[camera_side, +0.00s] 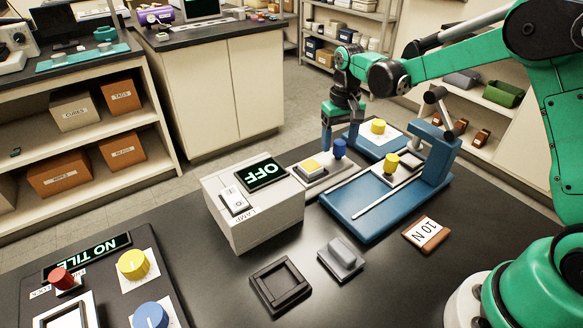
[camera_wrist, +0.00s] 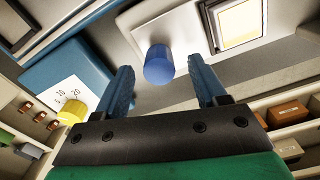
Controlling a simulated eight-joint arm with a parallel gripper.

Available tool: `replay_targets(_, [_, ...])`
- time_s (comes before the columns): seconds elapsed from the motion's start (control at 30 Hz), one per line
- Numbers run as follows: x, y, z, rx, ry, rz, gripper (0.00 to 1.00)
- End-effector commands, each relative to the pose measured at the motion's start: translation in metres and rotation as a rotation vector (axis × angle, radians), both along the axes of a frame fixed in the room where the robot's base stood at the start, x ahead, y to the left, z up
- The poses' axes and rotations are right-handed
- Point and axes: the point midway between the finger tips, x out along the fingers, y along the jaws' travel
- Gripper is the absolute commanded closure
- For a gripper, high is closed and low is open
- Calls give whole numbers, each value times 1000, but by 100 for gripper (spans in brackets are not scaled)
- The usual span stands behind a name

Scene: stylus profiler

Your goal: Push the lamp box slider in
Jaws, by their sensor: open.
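The lamp box (camera_side: 262,222) is a pale grey box with a display reading OFF (camera_side: 263,174) and a rocker switch (camera_side: 234,201). Its grey slider (camera_side: 320,181) sticks out on the right side, bearing a yellow pad in a white frame (camera_side: 312,165) and an upright blue knob (camera_side: 340,147). In the wrist view the slider (camera_wrist: 185,22) carries the pad (camera_wrist: 240,22) and the blue knob (camera_wrist: 159,65). My gripper (camera_side: 339,146) is open at the knob, with one blue finger on each side. I see gaps beside the knob in the wrist view.
A blue profiler stage (camera_side: 345,211) with a yellow knob stands just right of the slider. A blue block with a dial and another yellow knob (camera_side: 378,126) is behind it.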

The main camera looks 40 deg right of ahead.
Motion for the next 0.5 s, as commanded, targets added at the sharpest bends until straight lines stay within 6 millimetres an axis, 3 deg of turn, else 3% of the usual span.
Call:
replay_targets(0.37, [0,0,-10,0,-1,0,35])
replay_targets(0.5, [0,0,-10,0,-1,1,75])
